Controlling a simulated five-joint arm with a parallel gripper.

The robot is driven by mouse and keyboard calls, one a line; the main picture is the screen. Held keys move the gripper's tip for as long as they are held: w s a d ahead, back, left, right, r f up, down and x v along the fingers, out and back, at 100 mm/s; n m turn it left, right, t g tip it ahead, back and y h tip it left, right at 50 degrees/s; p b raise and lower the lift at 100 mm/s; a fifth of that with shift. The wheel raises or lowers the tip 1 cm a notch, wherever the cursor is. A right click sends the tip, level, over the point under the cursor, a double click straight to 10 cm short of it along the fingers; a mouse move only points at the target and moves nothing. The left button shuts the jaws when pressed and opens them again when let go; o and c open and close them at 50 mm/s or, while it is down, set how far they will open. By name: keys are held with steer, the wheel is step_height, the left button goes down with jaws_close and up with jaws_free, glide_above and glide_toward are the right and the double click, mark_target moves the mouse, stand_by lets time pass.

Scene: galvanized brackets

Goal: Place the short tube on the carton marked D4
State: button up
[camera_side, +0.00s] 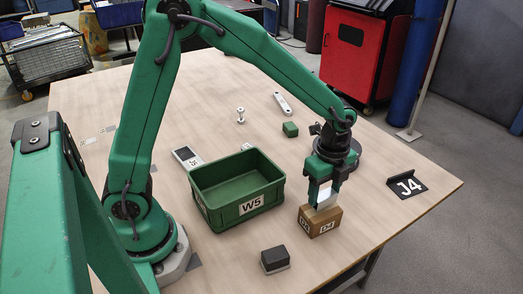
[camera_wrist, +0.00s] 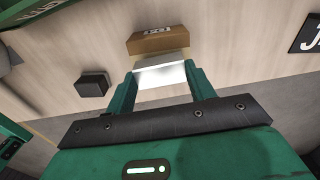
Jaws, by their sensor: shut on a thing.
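The brown carton marked D4 (camera_side: 320,224) stands on the table at the right, below my gripper (camera_side: 325,195). My gripper points down and is shut on a pale, shiny piece, which I take as the short tube (camera_side: 326,203); the fingers hide much of it. In the wrist view the short tube (camera_wrist: 162,73) lies between the fingertips (camera_wrist: 161,78), and the carton (camera_wrist: 158,41) shows just beyond it. The tube's lower end is over the carton's top, close to it; I cannot tell whether they touch.
A green bin marked W5 (camera_side: 242,193) stands left of the carton. A dark block (camera_side: 274,259) is in front, and a black J4 sign (camera_side: 408,187) is at the right. A green block (camera_side: 290,130), a silver part (camera_side: 240,116) and a grey handheld device (camera_side: 187,157) lie farther back.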

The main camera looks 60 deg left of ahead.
mark_target(324, 194)
steer(key=shift+f, duration=0.85)
steer(key=shift+f, duration=0.15)
steer(key=o, duration=1)
step_height(324, 194, up, 12)
steer(key=shift+r, duration=0.15)
